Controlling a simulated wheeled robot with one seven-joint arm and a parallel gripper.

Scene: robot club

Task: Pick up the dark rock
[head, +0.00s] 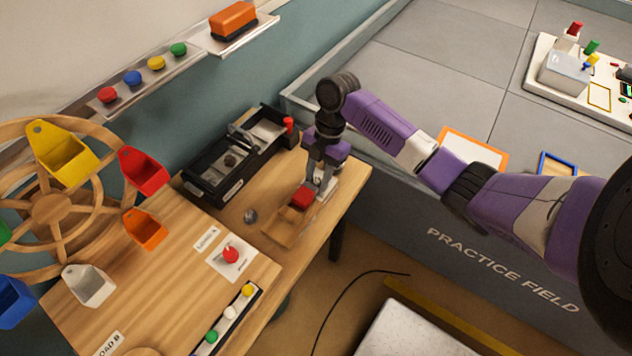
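A small dark grey, rounded lump (250,216), which looks like the dark rock, lies on the wooden table (262,196) in the head view. Another small dark lump (230,160) sits inside the black compartment tray (205,193) behind it; I cannot tell which of the two is the rock meant. My gripper (320,190) points down over the table's right end, right of both lumps and apart from them. It is close beside a red block (302,197). Its fingertips are too small to show whether they are open or shut.
A shallow wooden tray (285,232) lies under the red block. A red button (230,255) on a white plate stands in front. A wooden wheel with coloured buckets (62,153) is at left. The practice field wall (420,235) borders the table's right side.

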